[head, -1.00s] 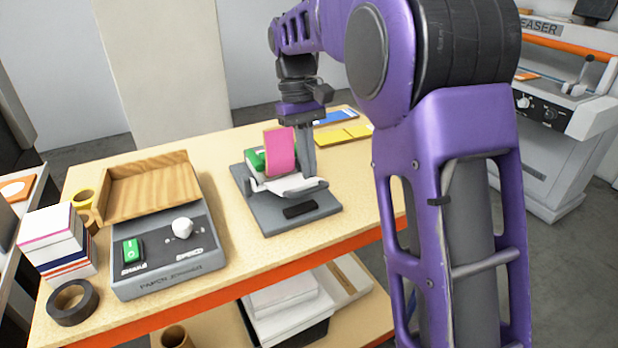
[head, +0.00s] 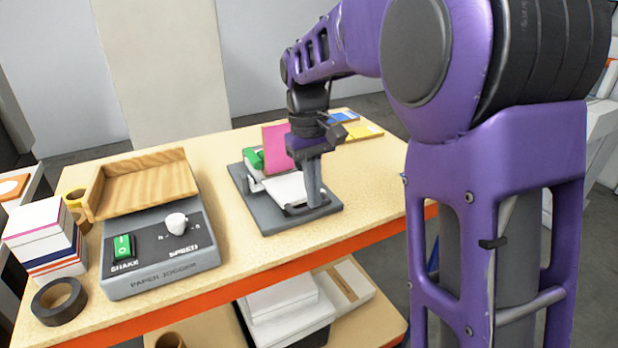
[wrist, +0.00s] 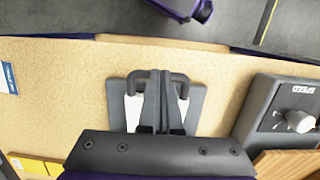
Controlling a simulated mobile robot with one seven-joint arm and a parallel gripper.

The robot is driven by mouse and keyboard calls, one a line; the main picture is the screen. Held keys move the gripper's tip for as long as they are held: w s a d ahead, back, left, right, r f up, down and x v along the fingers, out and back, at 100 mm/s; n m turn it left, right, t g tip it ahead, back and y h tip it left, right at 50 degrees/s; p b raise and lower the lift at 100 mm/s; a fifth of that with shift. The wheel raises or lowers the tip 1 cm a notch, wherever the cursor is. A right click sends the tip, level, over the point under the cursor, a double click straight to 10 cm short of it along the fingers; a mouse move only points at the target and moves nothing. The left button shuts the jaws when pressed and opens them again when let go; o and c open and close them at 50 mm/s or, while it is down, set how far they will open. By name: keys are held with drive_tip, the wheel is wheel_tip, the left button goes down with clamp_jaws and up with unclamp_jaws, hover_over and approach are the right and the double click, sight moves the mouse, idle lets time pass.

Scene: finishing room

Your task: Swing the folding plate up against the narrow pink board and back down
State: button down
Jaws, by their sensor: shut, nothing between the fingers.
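The folding plate (head: 283,187) is white and lies low, almost flat, over the dark grey base (head: 265,220). A dark handle (head: 300,210) loops from its front edge. The narrow pink board (head: 277,147) stands upright behind the plate, partly hidden by my wrist. My gripper (head: 314,203) points down at the handle's right part. In the wrist view, my gripper (wrist: 160,75) is shut and empty, with its fingers within the outline of the U-shaped handle (wrist: 182,80). White parts of the plate (wrist: 133,112) show beside the fingers. I cannot tell whether fingers and handle touch.
A paper jogger (head: 160,255) with a wooden tray stands to the left. Yellow and blue pads (head: 362,132) lie behind to the right. The tabletop right of the base is clear.

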drive_tip(key=shift+s+d+f, duration=0.1)
drive_tip(key=shift+s+f, duration=0.05)
drive_tip(key=shift+f, duration=0.75)
drive_tip(key=shift+s+d+f, duration=0.1)
drive_tip(key=shift+s+f, duration=0.05)
drive_tip(key=shift+f, duration=0.75)
